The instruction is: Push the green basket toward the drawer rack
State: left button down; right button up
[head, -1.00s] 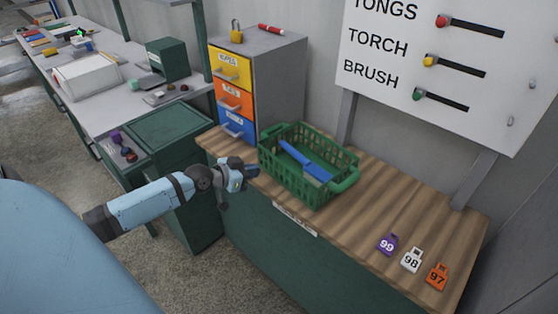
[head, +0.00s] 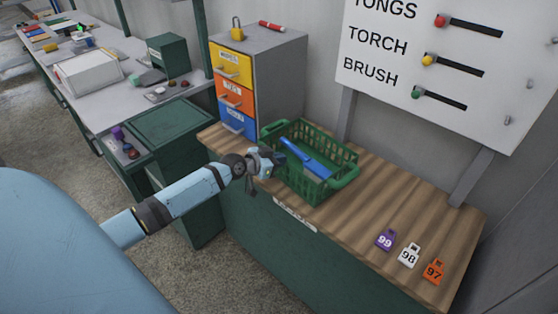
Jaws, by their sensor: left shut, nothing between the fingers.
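The green basket (head: 335,190) stands upright on the wooden counter, with a blue-handled item (head: 305,158) lying in it. The drawer rack (head: 277,80) stands behind and to the left of the basket, with yellow, orange and blue drawers; the basket's left end is close to it. My left gripper (head: 274,160) is shut and empty at the basket's near left side. It overlaps the basket's wall in the picture; I cannot tell whether it touches. My right gripper is not in view.
Purple, white and orange numbered tags (head: 409,255) lie on the right of the wooden counter (head: 375,215). The counter between basket and tags is clear. A labelled board (head: 450,70) stands behind. A padlock (head: 237,30) and a red cylinder (head: 271,27) sit on the rack.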

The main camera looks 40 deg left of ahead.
pick_arm(q)
jog(key=shift+s+f, duration=0.1)
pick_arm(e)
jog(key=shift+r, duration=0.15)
pick_arm(q)
jog(key=shift+s+a, duration=0.2)
jog(key=shift+s, duration=0.35)
jog(key=shift+s+a, duration=0.2)
jog(key=shift+s, duration=0.3)
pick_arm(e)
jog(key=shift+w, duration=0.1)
